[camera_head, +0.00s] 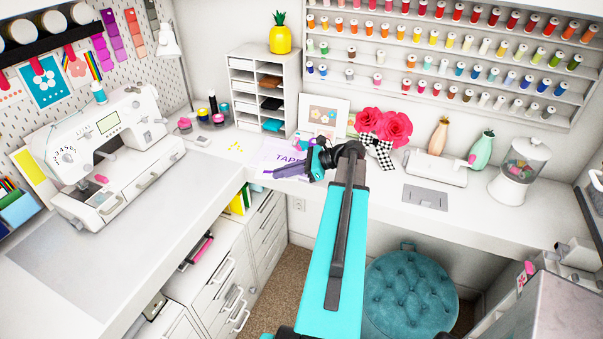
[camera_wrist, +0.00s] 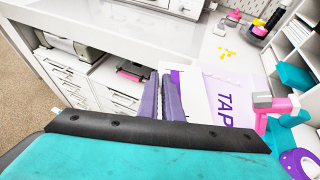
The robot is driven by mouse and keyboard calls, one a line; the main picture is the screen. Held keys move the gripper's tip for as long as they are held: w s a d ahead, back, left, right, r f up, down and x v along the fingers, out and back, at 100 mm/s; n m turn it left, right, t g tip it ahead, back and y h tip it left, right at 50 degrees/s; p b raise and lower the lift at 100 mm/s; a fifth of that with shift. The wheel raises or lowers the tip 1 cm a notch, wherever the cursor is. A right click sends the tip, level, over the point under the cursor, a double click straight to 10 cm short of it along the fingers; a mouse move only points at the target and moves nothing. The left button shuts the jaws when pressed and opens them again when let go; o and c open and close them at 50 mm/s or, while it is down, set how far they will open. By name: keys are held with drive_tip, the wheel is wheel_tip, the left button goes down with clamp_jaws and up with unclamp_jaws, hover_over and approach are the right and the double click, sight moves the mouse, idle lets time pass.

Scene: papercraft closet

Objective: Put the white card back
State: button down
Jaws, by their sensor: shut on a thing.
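My gripper (camera_head: 292,170) reaches over the corner of the white desk, beside a white sheet printed with "TAPE" (camera_head: 283,156). Its purple fingers also show in the wrist view (camera_wrist: 161,90), close together. A plain white card (camera_wrist: 197,100) with a purple patch at its far end shows just right of the fingers, which hide part of it. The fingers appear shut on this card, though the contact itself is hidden. The printed sheet lies to its right in the wrist view (camera_wrist: 242,90). A white shelf unit with open slots (camera_head: 257,90) stands behind, some slots holding coloured items.
A sewing machine (camera_head: 103,150) stands on the left desk. Small bottles (camera_head: 212,104), a framed picture (camera_head: 325,117) and pink flowers (camera_head: 385,127) stand near the back wall. Drawers (camera_head: 230,265) and a teal stool (camera_head: 410,295) are below. The left desk front is clear.

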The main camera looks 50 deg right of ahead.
drive_tip(key=w+a, duration=0.4)
drive_tip(key=a, duration=0.3)
drive_tip(key=w+a+n+g+y+b, duration=0.1)
drive_tip(key=w+a, duration=0.4)
drive_tip(key=a, duration=0.3)
drive_tip(key=w+a+n+y+b, duration=0.1)
drive_tip(key=w+a, duration=0.4)
drive_tip(key=a, duration=0.2)
drive_tip(key=shift+a+r+g, duration=0.2)
drive_tip(key=shift+r+g, duration=0.1)
drive_tip(key=shift+g, duration=0.1)
drive_tip(key=shift+n+g+y, duration=0.3)
drive_tip(key=shift+n+y, duration=0.3)
drive_tip(key=shift+n, duration=0.1)
drive_tip(key=w+a, duration=0.1)
drive_tip(key=a, duration=0.5)
drive_tip(key=w+a+b, duration=0.1)
drive_tip(key=a, duration=0.3)
drive_tip(key=shift+w+a+r, duration=0.1)
drive_tip(key=shift+w, duration=0.2)
drive_tip(key=shift+n+g+y, duration=0.5)
drive_tip(key=shift+n, duration=0.1)
drive_tip(key=a, duration=0.9)
drive_tip(key=w+a+b, duration=0.1)
drive_tip(key=a, duration=0.3)
drive_tip(key=shift+a+r, duration=0.3)
drive_tip(key=shift+d, duration=0.15)
